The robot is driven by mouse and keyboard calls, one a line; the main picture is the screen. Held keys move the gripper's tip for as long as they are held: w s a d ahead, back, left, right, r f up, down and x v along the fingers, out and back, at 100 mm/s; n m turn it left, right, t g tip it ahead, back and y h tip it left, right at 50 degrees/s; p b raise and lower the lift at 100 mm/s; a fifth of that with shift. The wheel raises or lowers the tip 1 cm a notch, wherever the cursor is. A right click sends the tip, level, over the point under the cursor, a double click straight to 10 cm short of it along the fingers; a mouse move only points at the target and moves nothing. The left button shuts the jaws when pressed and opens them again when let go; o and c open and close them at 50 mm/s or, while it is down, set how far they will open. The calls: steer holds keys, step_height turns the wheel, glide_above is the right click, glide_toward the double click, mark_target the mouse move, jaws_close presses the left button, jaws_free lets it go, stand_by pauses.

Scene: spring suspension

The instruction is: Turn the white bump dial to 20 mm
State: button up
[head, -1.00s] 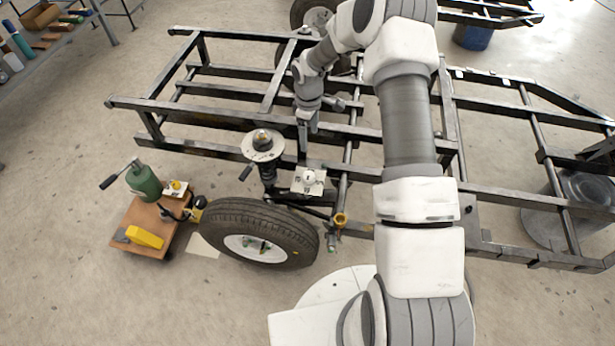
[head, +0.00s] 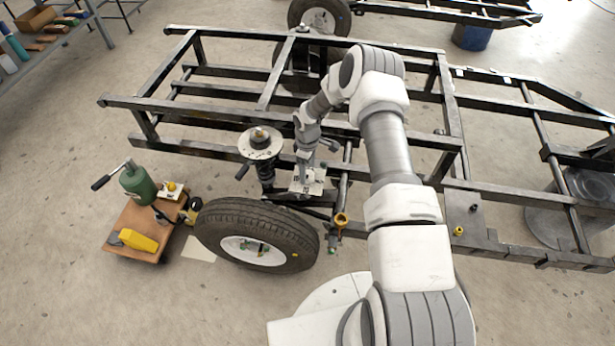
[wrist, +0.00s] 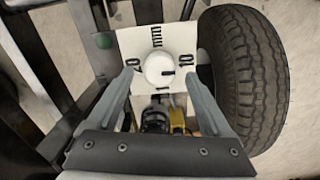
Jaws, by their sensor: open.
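The white bump dial (wrist: 159,69) is a round knob on a white plate (wrist: 128,46) in the wrist view. The plate carries a "20" at the left, "mm" above and a "10" at the right. A short dark mark on the knob's right side faces roughly toward the "10". My gripper (wrist: 159,80) is open, its fingers on the left and right of the knob in the picture; I cannot tell whether they touch it. In the head view the plate (head: 314,187) lies under my gripper (head: 304,166), which hides the knob.
A tyre (wrist: 243,75) stands close on the plate's right in the wrist view. The spring strut with its round top plate (head: 260,153) is left of my gripper. Dark frame rails (head: 190,147) surround the arm. A wooden trolley (head: 133,219) holds a green jack and a yellow-knobbed plate.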

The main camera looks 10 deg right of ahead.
steer(key=shift+f, duration=1.45)
steer(key=shift+c, duration=0.3)
jaws_close()
steer(key=shift+b, duration=0.3)
